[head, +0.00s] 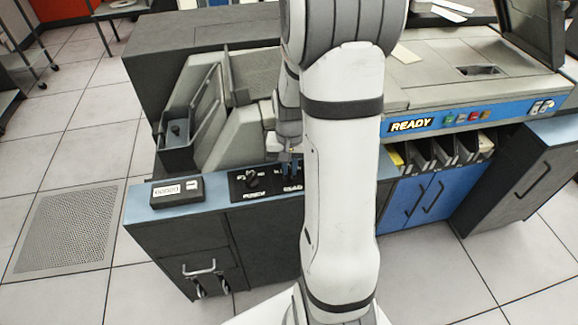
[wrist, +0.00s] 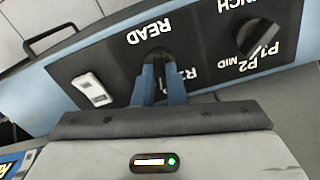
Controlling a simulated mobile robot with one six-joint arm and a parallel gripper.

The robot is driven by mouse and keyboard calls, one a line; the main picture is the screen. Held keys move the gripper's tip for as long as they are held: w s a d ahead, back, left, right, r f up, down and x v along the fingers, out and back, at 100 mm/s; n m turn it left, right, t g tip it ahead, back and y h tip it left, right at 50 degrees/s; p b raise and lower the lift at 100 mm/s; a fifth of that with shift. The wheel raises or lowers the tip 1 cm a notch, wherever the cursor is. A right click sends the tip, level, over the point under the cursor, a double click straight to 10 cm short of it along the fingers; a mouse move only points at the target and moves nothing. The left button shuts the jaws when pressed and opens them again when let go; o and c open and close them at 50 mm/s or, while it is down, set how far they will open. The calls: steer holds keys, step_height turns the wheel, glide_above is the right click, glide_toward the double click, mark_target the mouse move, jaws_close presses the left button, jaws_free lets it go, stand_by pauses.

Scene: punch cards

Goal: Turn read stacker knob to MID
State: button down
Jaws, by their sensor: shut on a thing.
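The read stacker knob (wrist: 158,57) is a dark round knob under the READ label in the wrist view. The two blue fingers of my gripper (wrist: 159,84) are shut on it. The labels around this knob are partly hidden by the fingers, so I cannot tell which one its pointer faces. In the head view my gripper (head: 290,163) reaches down to the black knob panel (head: 236,190) on the blue ledge. My arm covers the panel's right part there.
The punch knob (wrist: 255,40), marked P1, P2 and MID, sits beside the read knob. A white rocker switch (wrist: 91,89) is on the other side. A counter box (head: 177,191) stands on the ledge. A raised grey bin (head: 190,125) stands behind it.

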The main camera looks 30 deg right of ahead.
mark_target(289, 170)
steer(key=m, duration=0.5)
steer(key=shift+m, duration=0.3)
stand_by(0.4)
steer(key=c, duration=1.5)
jaws_free()
step_height(289, 170, up, 8)
steer(key=shift+a+f+p, duration=0.1)
steer(key=shift+p, duration=0.25)
steer(key=s+a+r+n+t+p, duration=0.1)
steer(key=s+a+r+n, duration=0.3)
steer(key=s+a+r+n+p, duration=0.2)
steer(key=s+a+r+n, duration=0.2)
steer(key=r, duration=0.1)
steer(key=s+a+r+n+t+p, duration=0.1)
steer(key=s+a+r+n+p, duration=0.1)
steer(key=s+a+r+n, duration=0.2)
steer(key=shift+s+a+r+t, duration=0.3)
steer(key=shift+s+r, duration=0.15)
steer(key=shift+s, duration=0.1)
